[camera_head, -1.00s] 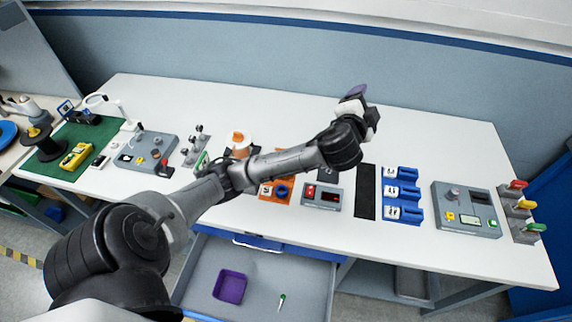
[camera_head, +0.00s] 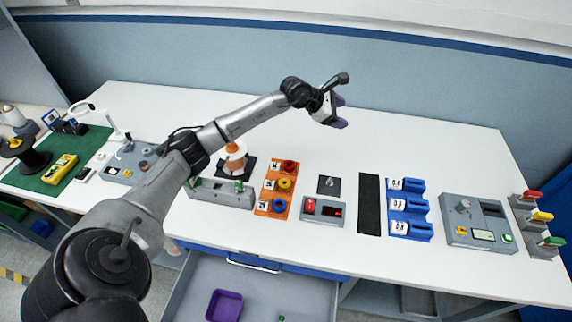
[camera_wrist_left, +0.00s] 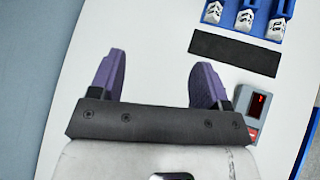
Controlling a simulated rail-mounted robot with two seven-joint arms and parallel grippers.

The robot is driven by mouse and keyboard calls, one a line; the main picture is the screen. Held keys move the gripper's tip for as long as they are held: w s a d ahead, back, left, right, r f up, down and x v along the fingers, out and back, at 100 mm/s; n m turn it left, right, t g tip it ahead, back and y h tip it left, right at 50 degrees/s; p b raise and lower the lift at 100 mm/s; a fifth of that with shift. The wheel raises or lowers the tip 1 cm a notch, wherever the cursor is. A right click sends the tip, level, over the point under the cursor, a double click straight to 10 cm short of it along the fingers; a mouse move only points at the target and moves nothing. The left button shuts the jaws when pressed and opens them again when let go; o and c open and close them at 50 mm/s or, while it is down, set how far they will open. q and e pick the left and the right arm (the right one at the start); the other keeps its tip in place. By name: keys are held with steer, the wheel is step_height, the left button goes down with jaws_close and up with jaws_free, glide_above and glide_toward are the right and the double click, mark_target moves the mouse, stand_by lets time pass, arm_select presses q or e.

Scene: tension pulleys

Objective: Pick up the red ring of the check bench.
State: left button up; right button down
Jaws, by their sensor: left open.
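The red ring (camera_head: 289,167) sits at the top of an orange board (camera_head: 265,196) near the middle of the table. A yellow ring (camera_head: 285,184) and a blue ring (camera_head: 280,205) sit below it on the same board. My left gripper (camera_head: 341,112) is open and empty, above the back of the table, up and to the right of the red ring. In the left wrist view its two purple fingers (camera_wrist_left: 160,62) are spread over bare white table. The red ring is not in that view. My right gripper is in neither view.
A small device with a red display (camera_head: 323,209), a black strip (camera_head: 369,204) and a blue rack (camera_head: 409,209) stand right of the board. An orange-and-white spool (camera_head: 236,157) stands left, beside my arm. The back of the table is clear. A drawer (camera_head: 262,285) is open in front.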

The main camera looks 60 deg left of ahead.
arm_select(q)
steer(key=s+a+f+m+g+y, duration=0.2)
steer(key=s+a+f+g, duration=0.2)
steer(key=s+f+g, duration=0.1)
steer(key=m+g+y, duration=0.1)
steer(key=m+g, duration=0.3)
steer(key=g, duration=0.2)
glide_above(292, 164)
step_height(292, 164, down, 3)
steer(key=shift+m, duration=0.3)
steer(key=f, duration=0.9)
steer(key=d+f, duration=0.1)
steer(key=f, duration=0.3)
steer(key=shift+s+f, duration=0.35)
steer(key=c, duration=1)
